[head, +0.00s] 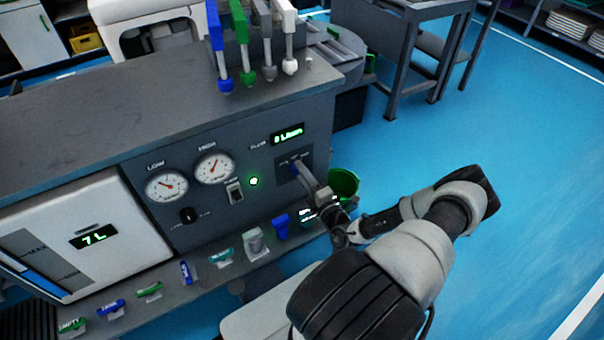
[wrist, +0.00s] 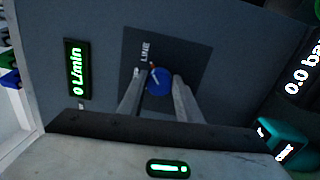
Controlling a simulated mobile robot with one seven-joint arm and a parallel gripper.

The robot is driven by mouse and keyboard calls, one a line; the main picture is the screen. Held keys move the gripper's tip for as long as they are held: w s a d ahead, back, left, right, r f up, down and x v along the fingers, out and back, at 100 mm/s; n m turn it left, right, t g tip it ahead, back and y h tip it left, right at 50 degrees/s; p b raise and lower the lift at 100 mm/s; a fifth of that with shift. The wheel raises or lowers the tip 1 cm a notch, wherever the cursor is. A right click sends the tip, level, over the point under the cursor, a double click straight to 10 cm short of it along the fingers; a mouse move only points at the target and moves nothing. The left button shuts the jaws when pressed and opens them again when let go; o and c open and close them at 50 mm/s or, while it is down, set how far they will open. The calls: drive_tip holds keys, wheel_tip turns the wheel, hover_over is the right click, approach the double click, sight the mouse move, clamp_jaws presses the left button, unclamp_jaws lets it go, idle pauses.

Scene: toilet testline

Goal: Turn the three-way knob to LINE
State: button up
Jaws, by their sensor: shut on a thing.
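The three-way knob (wrist: 159,82) is blue and sits on a dark square plate (wrist: 187,52) on the grey panel. In the wrist view its red-and-white pointer mark (wrist: 153,67) points roughly toward the word LINE (wrist: 146,51). My gripper (wrist: 157,77) is shut on the knob, with one finger on each side.
A flow display (wrist: 76,69) reads 0 L/min. Two gauges (head: 166,186) (head: 214,168), a switch (head: 235,192), a green light (head: 254,181) and a black knob (head: 188,215) share the panel. Coloured fittings line the ledge below. A green bin (head: 344,183) stands just right of the bench.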

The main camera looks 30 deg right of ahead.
drive_tip(key=o, duration=1)
drive_tip(key=shift+o, duration=0.2)
drive_tip(key=s+a+p, duration=0.1)
drive_tip(key=s+p, duration=0.1)
drive_tip(key=s, duration=1.5)
drive_tip(key=shift+s+a+f, duration=0.15)
drive_tip(key=shift+s+f, duration=0.1)
drive_tip(key=shift+f, duration=0.2)
